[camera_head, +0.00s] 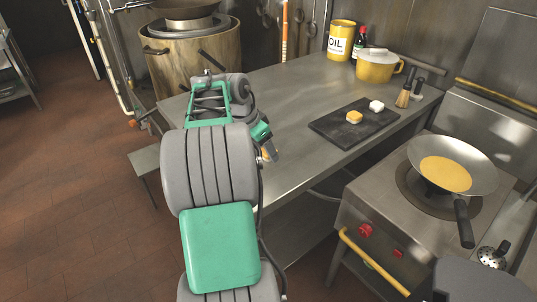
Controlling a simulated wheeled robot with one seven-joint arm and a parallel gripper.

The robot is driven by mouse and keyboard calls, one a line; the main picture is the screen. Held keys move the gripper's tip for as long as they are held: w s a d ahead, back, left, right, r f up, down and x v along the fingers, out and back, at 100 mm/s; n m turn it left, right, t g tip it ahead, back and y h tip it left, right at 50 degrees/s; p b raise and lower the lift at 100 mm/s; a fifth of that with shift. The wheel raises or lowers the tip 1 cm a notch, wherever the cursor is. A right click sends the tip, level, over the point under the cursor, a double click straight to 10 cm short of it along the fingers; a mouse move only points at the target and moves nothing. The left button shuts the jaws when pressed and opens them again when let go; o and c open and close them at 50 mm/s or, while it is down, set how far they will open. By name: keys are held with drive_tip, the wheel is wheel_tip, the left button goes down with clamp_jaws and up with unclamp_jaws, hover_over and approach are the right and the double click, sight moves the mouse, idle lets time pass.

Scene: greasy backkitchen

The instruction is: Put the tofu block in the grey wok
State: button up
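A small white block (376,106), which looks like the tofu block, lies on a dark board (330,127) on the steel table. A yellow block (354,117) lies beside it, nearer to me. The grey wok (480,164) sits on the stove at the right, its black handle toward me, with yellow contents inside. My gripper (269,152) is over the table's left part, left of the board and apart from both blocks. It is small and partly hidden by my arm, so its opening cannot be made out.
A yellow oil tin (341,40), a dark bottle with a red cap (360,42) and a yellow pot (376,68) stand at the back. Wooden-handled tools (404,96) stand right of the board.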

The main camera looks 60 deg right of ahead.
drive_tip(key=shift+d+f, duration=0.25)
drive_tip(key=shift+f, duration=0.4)
drive_tip(key=shift+c, duration=0.2)
clamp_jaws()
drive_tip(key=shift+r, duration=0.1)
drive_tip(key=shift+r, duration=0.1)
